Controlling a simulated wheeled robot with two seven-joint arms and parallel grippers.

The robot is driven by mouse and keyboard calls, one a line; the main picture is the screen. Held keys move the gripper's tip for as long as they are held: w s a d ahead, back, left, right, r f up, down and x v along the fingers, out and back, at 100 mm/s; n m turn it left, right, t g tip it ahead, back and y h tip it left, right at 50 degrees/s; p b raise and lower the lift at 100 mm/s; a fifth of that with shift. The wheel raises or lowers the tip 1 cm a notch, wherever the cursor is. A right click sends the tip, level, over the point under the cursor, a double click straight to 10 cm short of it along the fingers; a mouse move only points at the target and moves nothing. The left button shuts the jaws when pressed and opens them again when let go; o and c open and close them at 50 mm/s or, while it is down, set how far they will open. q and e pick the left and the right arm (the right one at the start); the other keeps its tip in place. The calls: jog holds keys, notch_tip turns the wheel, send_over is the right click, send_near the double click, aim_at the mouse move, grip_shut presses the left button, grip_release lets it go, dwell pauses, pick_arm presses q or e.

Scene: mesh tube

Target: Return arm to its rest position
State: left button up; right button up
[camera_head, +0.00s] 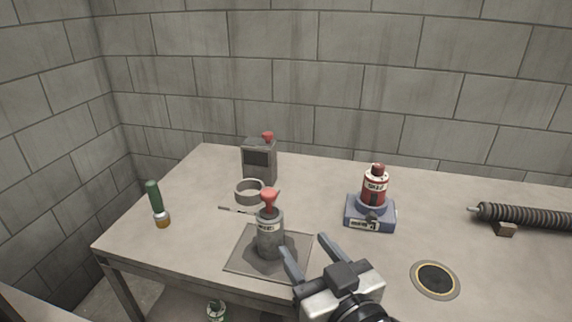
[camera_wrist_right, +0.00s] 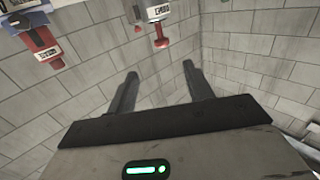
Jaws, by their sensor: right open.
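My right gripper (camera_head: 308,258) is in the head view at the table's front, with its two fingers spread and nothing between them. The fingers also show apart and empty in the right wrist view (camera_wrist_right: 160,90). A grey cylinder with a red top (camera_head: 269,232) stands upright on a dark square plate (camera_head: 240,262), just left of my right gripper and apart from it as far as I can tell. It appears upside down in the right wrist view (camera_wrist_right: 157,14). My left gripper is not in view.
A red bottle (camera_head: 375,188) stands in a blue-grey base (camera_head: 358,213). A grey box (camera_head: 259,163), a ring (camera_head: 250,191) and a green-handled tool (camera_head: 155,203) are on the table (camera_head: 180,240). A ribbed tube (camera_head: 525,215) and a round dark disc (camera_head: 435,279) lie right.

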jog(key=s+d+f+m+g+h, duration=0.2)
jog(key=s+d+f+g+h, duration=0.35)
jog(key=d+f, duration=0.4)
jog(key=s+d+f+g, duration=0.5)
jog(key=s+f+g, duration=0.3)
jog(key=s, duration=0.4)
jog(key=w+a+f+t+y, duration=0.2)
jog(key=w+a+f+t, duration=0.3)
jog(key=w+a+t, duration=0.1)
jog(key=shift+w+a+t, duration=0.15)
jog(key=shift+a+t, duration=0.1)
jog(key=shift+t, duration=0.5)
